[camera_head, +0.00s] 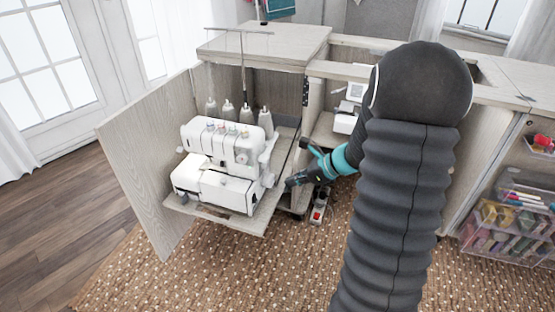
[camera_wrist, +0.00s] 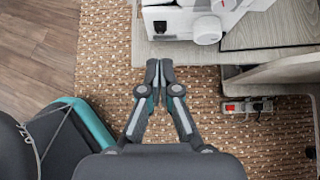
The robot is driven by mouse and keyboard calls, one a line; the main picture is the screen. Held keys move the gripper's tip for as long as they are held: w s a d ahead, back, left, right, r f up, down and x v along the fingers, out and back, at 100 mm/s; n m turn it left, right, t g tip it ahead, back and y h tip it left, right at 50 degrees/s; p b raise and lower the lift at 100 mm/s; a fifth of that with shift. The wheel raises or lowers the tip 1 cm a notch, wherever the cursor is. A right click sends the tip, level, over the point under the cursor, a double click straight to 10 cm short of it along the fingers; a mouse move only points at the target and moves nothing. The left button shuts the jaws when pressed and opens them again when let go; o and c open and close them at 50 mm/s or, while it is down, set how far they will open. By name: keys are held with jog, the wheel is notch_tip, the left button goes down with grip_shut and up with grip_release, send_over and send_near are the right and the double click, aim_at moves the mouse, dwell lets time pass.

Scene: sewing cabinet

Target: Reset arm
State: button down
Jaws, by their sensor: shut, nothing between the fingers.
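My gripper (camera_wrist: 159,72) is shut and empty in the wrist view, with its fingertips together over the woven rug, just in front of the shelf edge. In the head view, my gripper (camera_head: 290,184) is small and dark, beside the right end of the pulled-out shelf (camera_head: 255,215). My arm reaches from the right and hides part of the cabinet. The white serger (camera_head: 215,160) stands upright on the shelf inside the sewing cabinet, apart from my gripper. Its lower part and a round knob (camera_wrist: 207,29) show at the top of the wrist view.
The cabinet door (camera_head: 148,165) stands open at left. A red-switched power strip (camera_head: 318,212) lies on the rug (camera_head: 165,270) below my gripper; it also shows in the wrist view (camera_wrist: 247,106). Clear bins (camera_head: 510,225) stand at right. The rug in front is clear.

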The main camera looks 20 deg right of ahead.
jog(key=s+a+n+g+h, duration=0.2)
jog(key=s+n+g, duration=0.2)
jog(key=s+n, duration=0.8)
jog(key=s+a+r+n+t+h, duration=0.1)
jog(key=s+a+r+n+h, duration=0.2)
jog(key=s+r+n, duration=0.3)
jog(key=s+a+r+n+t+h, duration=0.2)
jog(key=s+a+r+n, duration=0.2)
jog(key=s+r+n, duration=0.3)
notch_tip(320, 180, up, 4)
jog(key=shift+s+a+f+n+t+h, duration=0.15)
jog(key=shift+a+n+t+h, duration=0.15)
jog(key=shift+a+h, duration=0.1)
